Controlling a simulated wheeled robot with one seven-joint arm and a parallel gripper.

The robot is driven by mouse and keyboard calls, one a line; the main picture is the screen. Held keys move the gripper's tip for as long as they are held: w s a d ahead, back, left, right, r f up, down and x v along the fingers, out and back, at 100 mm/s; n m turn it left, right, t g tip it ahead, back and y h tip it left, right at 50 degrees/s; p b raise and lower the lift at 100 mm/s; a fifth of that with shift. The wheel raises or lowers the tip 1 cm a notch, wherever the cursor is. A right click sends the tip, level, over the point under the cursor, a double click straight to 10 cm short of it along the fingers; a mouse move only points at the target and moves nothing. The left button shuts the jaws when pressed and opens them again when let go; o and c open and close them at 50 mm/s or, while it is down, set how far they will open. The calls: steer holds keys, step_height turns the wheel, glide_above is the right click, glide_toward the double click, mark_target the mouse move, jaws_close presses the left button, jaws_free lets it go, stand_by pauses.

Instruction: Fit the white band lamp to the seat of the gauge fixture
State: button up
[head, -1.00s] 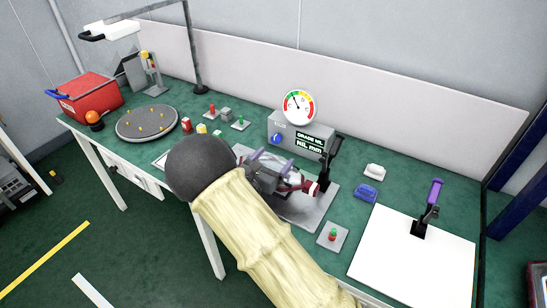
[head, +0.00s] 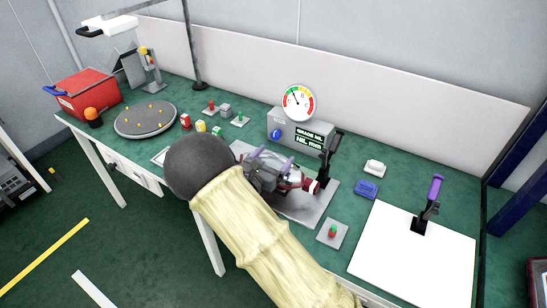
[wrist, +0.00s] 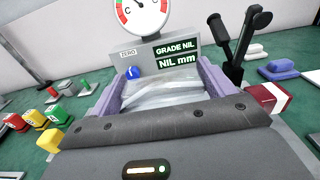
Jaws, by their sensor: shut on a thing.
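The lamp shows as a clear, whitish lens (wrist: 165,90) between the two purple fingers of my gripper (wrist: 160,88) in the wrist view. A dark red end with a white band (wrist: 268,97) sticks out to the right. In the head view, my gripper (head: 270,164) is shut on the lamp above the grey plate of the gauge fixture (head: 327,198). The red end (head: 298,182) is close to the black toggle clamp (head: 327,165), whose handle is upright. The seat is hidden under the lamp and gripper; I cannot tell whether the lamp touches it.
The gauge box (head: 290,130) with a dial stands behind the fixture and reads GRADE NIL. A blue block (head: 366,189), a white block (head: 374,167) and a red-green button plate (head: 332,232) are near. A white board (head: 410,255) carries a purple-handled clamp (head: 430,205).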

steer(key=shift+f, duration=0.1)
stand_by(0.4)
steer(key=shift+f+b, duration=0.4)
steer(key=shift+f, duration=0.2)
steer(key=shift+f, duration=0.25)
steer(key=shift+f, duration=0.1)
steer(key=shift+s+f+b, duration=0.1)
steer(key=shift+f+b, duration=0.2)
steer(key=shift+b, duration=0.2)
steer(key=o, duration=1.1)
steer(key=v, duration=1.7)
steer(key=shift+s+a, duration=0.1)
steer(key=shift+s, duration=0.05)
